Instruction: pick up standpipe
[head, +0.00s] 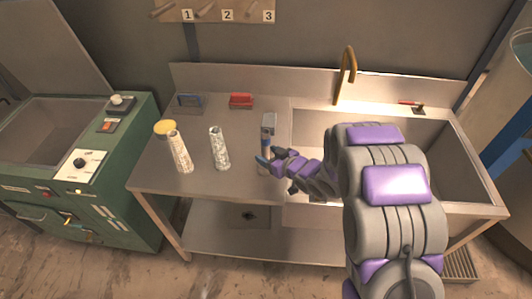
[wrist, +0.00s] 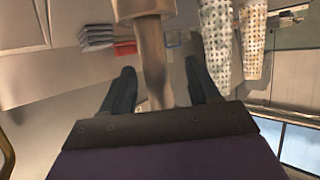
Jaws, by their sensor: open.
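A slim upright fitting with a wider grey-blue top (head: 269,121), which I take for the standpipe, stands on the metal counter beside the sink. My gripper (head: 270,160) is at its lower part, and its fingers hide some of it. In the wrist view my open gripper (wrist: 160,75) has a finger on each side of the brownish stem (wrist: 152,55). Gaps show between the stem and both fingers. The stem's lower end is hidden behind the gripper body.
A red item (head: 241,101) and a grey-blue holder (head: 189,103) lie at the back. The sink (head: 440,150) with a brass tap (head: 345,75) is right.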

